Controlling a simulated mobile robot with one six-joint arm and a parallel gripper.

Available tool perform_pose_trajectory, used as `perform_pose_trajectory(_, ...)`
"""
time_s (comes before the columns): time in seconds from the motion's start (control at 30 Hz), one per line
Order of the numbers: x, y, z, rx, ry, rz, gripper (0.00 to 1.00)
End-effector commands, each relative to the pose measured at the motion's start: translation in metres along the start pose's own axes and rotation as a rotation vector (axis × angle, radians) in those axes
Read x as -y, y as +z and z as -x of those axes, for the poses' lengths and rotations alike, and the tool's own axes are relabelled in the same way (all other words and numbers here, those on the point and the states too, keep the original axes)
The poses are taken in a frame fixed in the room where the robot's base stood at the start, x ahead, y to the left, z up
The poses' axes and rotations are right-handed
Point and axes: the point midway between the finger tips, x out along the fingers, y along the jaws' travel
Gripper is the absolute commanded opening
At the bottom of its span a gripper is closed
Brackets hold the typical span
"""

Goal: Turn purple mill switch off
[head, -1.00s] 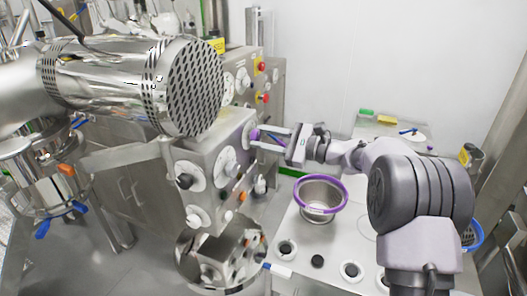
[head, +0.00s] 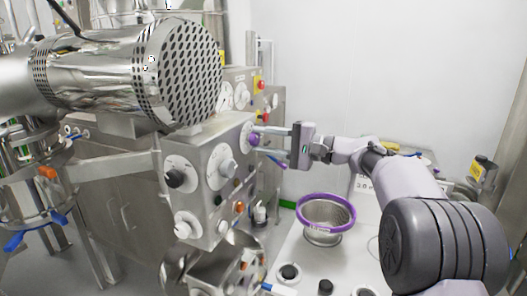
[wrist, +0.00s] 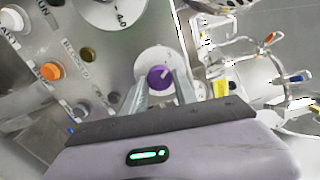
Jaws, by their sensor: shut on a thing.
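The purple mill switch (wrist: 159,77) is a round purple knob with a pale pointer line on a white round dial, set in a grey steel panel (head: 215,160). In the head view the switch (head: 254,139) is at the panel's upper right. My gripper (wrist: 160,82) has one finger on each side of the purple knob and is shut on it. In the head view my gripper (head: 260,134) reaches the switch from the right. The pointer line slants up and right in the wrist view. The dial's wording cannot be read.
Other dials and an orange button (head: 239,207) share the panel. A perforated steel cylinder (head: 185,75) overhangs it on the left. A steel bowl with a purple rim (head: 327,209) stands on the white bench below my arm. A plain wall lies behind.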

Motion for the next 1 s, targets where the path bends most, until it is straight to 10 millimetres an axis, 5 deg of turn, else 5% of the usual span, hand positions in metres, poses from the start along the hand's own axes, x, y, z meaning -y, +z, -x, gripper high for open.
perform_pose_trajectory(0.87,0.0002,-0.0002,0.0,0.0,0.001,0.131,0.0)
perform_pose_trajectory(0.9,0.0002,-0.0002,0.0,0.0,0.001,0.131,0.42)
perform_pose_trajectory(1.0,0.0002,-0.0002,0.0,0.0,0.001,0.131,0.56)
